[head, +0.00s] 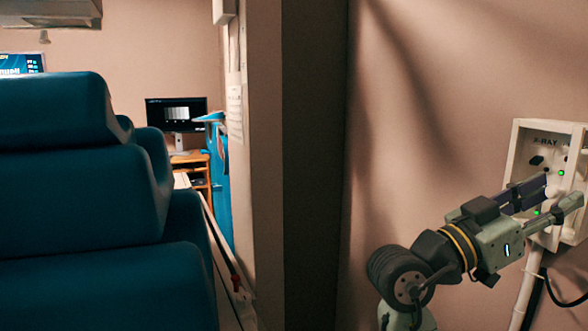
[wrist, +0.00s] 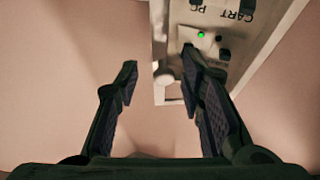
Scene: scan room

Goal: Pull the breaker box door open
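The breaker box (head: 523,150) is a white box on the wall at the right edge of the head view, marked X-RAY, with green lights and dark knobs. In the wrist view the box (wrist: 222,70) fills the upper right, its lettering upside down. A pale panel at the picture's right edge may be its door; I cannot tell how far it stands open. My gripper (head: 562,192) is open in front of the box. In the wrist view, the gripper's (wrist: 160,64) fingers stand apart with the box's white edge between them. I see no clear contact.
A blue padded chair (head: 80,180) fills the left. A wall corner (head: 315,160) stands between it and the box. A monitor (head: 176,113) stands on a desk behind. A black cable (head: 560,295) and pale conduit (head: 526,290) run below the box. Bare wall (head: 430,130) lies left of it.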

